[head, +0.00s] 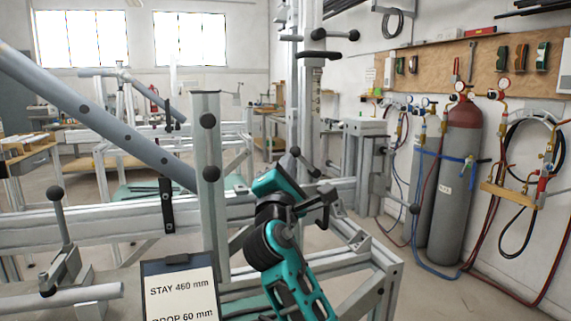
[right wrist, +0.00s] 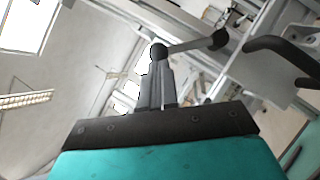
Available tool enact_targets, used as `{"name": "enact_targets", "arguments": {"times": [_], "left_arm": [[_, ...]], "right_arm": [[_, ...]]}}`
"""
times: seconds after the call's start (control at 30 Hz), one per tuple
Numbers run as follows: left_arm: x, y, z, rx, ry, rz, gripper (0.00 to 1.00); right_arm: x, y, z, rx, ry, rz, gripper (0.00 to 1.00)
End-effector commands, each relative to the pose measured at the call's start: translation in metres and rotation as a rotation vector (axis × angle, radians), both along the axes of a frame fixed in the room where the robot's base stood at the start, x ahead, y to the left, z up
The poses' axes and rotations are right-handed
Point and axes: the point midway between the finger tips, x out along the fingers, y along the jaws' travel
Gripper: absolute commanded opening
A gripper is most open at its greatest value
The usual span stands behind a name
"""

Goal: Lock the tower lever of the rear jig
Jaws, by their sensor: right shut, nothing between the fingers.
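My right gripper (head: 292,170) is at the end of the teal arm, low centre in the head view. Its fingers are shut and empty; in the right wrist view they point up as two grey fingers (right wrist: 157,86). A lever with dark ball ends (head: 304,162) is close to the fingertips. It also shows in the right wrist view (right wrist: 190,45), one ball by the tips; I cannot tell whether they touch. A tall grey tower (head: 306,90) stands behind, with dark handles (head: 321,54) near its top. I cannot tell which lever is the task's. My left gripper is out of view.
A nearer post (head: 208,220) stands left of my arm, by a sloping grey tube (head: 95,115). A sign (head: 180,285) reads "STAY 460 mm". A black-knobbed lever (head: 58,215) is at the left. Gas cylinders (head: 458,190) stand right; the floor before them is mostly clear.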

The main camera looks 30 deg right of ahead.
Motion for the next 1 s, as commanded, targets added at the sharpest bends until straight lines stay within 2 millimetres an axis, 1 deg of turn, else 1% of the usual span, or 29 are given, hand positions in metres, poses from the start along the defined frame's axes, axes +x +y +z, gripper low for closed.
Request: {"name": "enact_targets", "arguments": {"times": [0.03,0.23,0.27,0.33,0.5,0.7,0.8,1.0], "left_arm": [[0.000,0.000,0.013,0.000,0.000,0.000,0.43],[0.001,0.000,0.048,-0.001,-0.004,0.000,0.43],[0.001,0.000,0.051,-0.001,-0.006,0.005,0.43],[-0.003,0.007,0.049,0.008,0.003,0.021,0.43],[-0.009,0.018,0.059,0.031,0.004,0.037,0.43],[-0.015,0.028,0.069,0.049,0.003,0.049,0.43],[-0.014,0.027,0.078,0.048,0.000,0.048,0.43],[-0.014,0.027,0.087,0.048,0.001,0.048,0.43]], "right_arm": [[0.000,-0.001,0.010,0.038,-0.009,-0.001,0.00],[-0.002,-0.009,0.027,0.219,-0.052,-0.001,0.00],[-0.002,-0.010,0.029,0.246,-0.058,-0.001,0.00],[-0.003,-0.014,0.033,0.310,-0.073,-0.001,0.00],[-0.005,-0.023,0.041,0.453,-0.108,-0.002,0.00],[-0.008,-0.032,0.046,0.589,-0.141,-0.002,0.00],[-0.009,-0.036,0.046,0.605,-0.144,-0.002,0.00],[-0.010,-0.041,0.047,0.603,-0.145,-0.001,0.00]]}}
